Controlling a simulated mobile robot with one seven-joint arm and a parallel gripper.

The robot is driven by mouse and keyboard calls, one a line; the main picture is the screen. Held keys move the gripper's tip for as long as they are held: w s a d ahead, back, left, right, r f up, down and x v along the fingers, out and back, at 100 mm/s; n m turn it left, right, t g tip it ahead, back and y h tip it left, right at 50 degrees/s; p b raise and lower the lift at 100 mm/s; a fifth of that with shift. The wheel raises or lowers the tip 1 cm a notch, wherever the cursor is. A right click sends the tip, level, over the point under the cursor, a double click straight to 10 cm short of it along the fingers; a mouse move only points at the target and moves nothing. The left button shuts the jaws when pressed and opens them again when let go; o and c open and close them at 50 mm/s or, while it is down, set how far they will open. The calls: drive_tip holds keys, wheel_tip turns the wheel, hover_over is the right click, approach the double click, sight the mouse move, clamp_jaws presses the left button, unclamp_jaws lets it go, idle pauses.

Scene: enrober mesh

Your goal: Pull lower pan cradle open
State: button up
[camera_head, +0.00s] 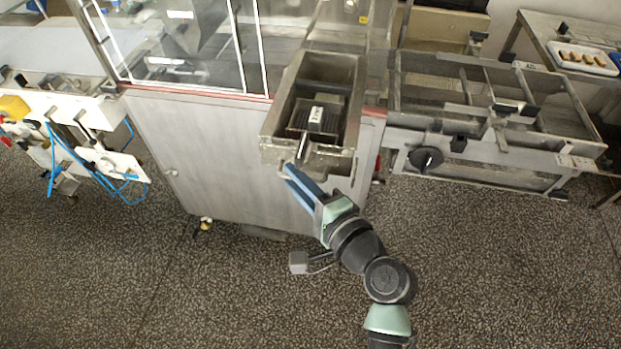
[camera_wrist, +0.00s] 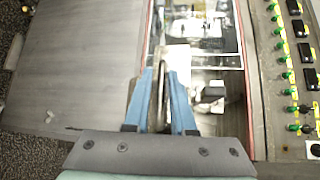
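A steel box-shaped cradle (camera_head: 348,80) juts from the front of the machine in the head view. A dark ribbed unit with a white label (camera_head: 316,116) sits inside it. Whether this is the lower pan cradle, I cannot tell for certain. My gripper (camera_head: 288,169) is at the lower front edge of this box, its blue fingers pointing up and left. In the wrist view my gripper (camera_wrist: 160,72) has its two blue fingers apart, with a thin grey bar, perhaps a handle (camera_wrist: 160,92), between them. I see gaps beside the bar; contact is unclear.
The machine's grey cabinet (camera_head: 215,160) stands left of the cradle. A steel frame with a black knob (camera_head: 426,159) stands to the right. A white tray of small brown pieces (camera_head: 583,58) lies at far right.

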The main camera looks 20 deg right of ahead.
drive_tip(key=b+v, duration=0.2)
drive_tip(key=v, duration=1)
drive_tip(key=shift+s, duration=0.4)
drive_tip(key=shift+w, duration=0.1)
drive_tip(key=w+a+r+n+t+h, duration=0.1)
drive_tip(key=w+a+r+n+t, duration=0.15)
drive_tip(key=w+r+n, duration=0.45)
drive_tip(key=w+a+r+n+t+h, duration=0.1)
drive_tip(key=w+a+r+n, duration=0.2)
drive_tip(key=r, duration=0.9)
drive_tip(key=s+a+r+n+t, duration=0.2)
drive_tip(key=a+r, duration=0.1)
drive_tip(key=r, duration=0.5)
drive_tip(key=s+a+r+n+t+h, duration=0.1)
drive_tip(key=s+a+r+n+t, duration=0.1)
drive_tip(key=r, duration=0.7)
drive_tip(key=s+a+r+n+t, duration=0.3)
drive_tip(key=a+r+t, duration=0.1)
drive_tip(key=r, duration=0.4)
drive_tip(key=shift+a+r, duration=0.4)
